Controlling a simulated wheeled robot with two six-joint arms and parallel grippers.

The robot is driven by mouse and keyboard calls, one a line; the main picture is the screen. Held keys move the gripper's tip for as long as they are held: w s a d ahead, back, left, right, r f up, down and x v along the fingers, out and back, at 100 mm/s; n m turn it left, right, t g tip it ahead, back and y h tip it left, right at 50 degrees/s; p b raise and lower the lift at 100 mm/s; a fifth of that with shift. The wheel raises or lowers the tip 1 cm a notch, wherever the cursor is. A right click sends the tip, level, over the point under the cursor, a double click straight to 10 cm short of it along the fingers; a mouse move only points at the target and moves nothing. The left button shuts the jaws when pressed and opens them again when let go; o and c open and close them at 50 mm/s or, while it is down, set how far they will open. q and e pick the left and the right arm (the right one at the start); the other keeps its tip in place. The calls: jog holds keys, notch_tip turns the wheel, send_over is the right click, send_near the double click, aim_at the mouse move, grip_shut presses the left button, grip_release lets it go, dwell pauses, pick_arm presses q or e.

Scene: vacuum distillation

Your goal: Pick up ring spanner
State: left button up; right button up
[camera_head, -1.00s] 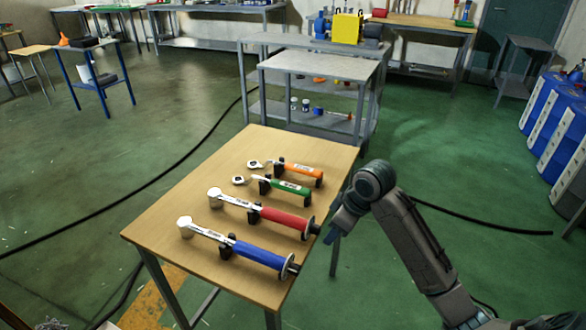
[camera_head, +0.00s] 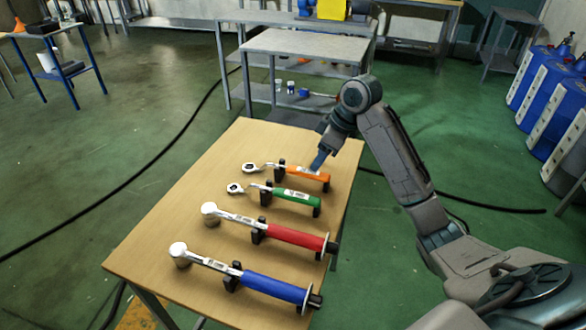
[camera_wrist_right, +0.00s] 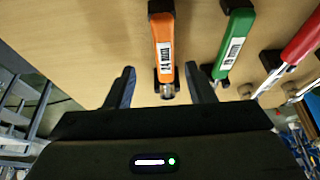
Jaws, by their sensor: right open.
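Two slim wrenches lie on black holders on the wooden table: one with an orange handle (camera_head: 309,174) and one with a green handle (camera_head: 297,197). Both have small silver heads at the left; I cannot tell for certain which is the ring spanner. My right gripper (camera_head: 319,162) is over the orange handle. In the right wrist view, the open fingers of my right gripper (camera_wrist_right: 161,85) stand on either side of the line of the orange handle (camera_wrist_right: 164,40), and nothing is gripped. The green handle (camera_wrist_right: 234,45) is right of the fingers. My left gripper is not in view.
A red-handled tool (camera_head: 293,236) and a blue-handled tool (camera_head: 273,287) with thick round heads lie in front on the same wooden table (camera_head: 160,225). A grey shelf table (camera_head: 307,45) stands behind. The table's left part is clear.

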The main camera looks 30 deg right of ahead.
aim_at(312, 172)
jog(key=x, duration=0.2)
jog(key=shift+a+f, duration=0.1)
jog(key=shift+f, duration=0.3)
jog(key=x, duration=0.4)
jog(key=shift+s+a+f, duration=0.2)
jog(key=shift+s+f, duration=0.05)
jog(key=shift+w+f, duration=0.15)
jog(key=shift+f, duration=0.1)
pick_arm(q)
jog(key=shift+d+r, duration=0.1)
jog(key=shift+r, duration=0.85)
pick_arm(e)
jog(key=shift+c, duration=0.4)
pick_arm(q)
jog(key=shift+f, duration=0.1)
pick_arm(e)
grip_shut()
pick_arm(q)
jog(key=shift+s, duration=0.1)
